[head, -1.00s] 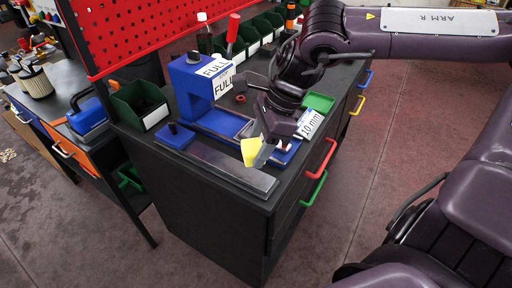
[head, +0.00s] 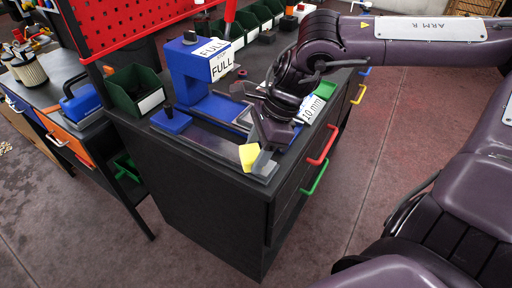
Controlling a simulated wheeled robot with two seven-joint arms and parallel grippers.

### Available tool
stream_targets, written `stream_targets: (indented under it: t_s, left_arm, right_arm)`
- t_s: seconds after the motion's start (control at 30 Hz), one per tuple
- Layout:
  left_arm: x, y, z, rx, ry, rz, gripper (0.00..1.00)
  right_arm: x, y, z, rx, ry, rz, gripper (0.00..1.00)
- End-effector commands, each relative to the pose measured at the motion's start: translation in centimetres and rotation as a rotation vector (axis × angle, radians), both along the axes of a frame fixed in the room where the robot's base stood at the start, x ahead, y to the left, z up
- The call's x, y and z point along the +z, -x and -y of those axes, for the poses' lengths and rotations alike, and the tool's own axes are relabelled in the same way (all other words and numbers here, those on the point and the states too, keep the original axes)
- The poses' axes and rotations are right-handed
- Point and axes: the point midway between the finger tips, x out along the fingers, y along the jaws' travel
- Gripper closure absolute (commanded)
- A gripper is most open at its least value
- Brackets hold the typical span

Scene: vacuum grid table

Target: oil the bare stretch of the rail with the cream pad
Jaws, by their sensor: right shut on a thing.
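The rail (head: 208,148) is a long grey metal bar near the front edge of the dark bench top, beside the blue machine. The cream pad (head: 249,156) looks pale yellow and sits at the tip of my right gripper (head: 262,150). My right gripper is shut on it, over the right end of the rail. I cannot tell whether the pad touches the rail. The gripper hides part of the rail's right end. Which stretch of the rail is bare cannot be made out. My left gripper is not in view.
A blue machine (head: 187,70) with "FULL" labels stands behind the rail. A "10 mm" label (head: 314,108) is right of the gripper. Green bins (head: 133,92) stand at the left and back. Red and green drawer handles (head: 314,178) stick out from the bench front.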

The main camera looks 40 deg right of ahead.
Motion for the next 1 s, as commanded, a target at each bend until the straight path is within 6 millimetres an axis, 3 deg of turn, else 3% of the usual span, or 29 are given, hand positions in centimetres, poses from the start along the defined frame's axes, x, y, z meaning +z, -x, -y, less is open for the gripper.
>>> stream_targets:
  t_s: [1.0]
  left_arm:
    - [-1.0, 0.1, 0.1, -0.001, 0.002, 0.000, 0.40]
  right_arm:
    - [-1.1, 0.0, 0.0, 0.000, 0.001, 0.000, 0.68]
